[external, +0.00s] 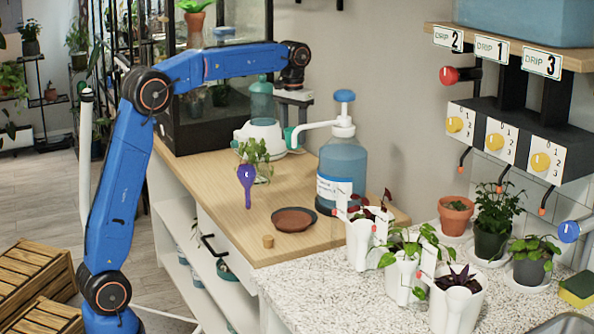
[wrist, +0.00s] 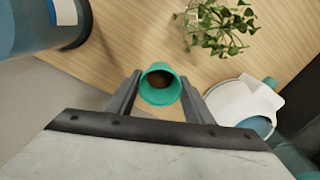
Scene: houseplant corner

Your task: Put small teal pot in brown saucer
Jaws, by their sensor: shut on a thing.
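The small teal pot (wrist: 160,88) sits between the two fingers of my gripper (wrist: 159,84) in the wrist view, with brown inside it. My gripper is shut on it. In the external view my gripper (external: 296,118) points down and holds the pot (external: 290,138) above the back of the wooden counter, close to a white device. The brown saucer (external: 294,219) lies flat and empty on the counter, nearer the camera than the pot. The saucer does not show in the wrist view.
A large blue pump bottle (external: 342,165) stands right of the pot, behind the saucer. A white device (external: 262,135) and a leafy plant (external: 256,155) are near my gripper. A purple bulb (external: 247,184) and a cork (external: 268,241) are near the saucer. White pots (external: 360,245) stand at right.

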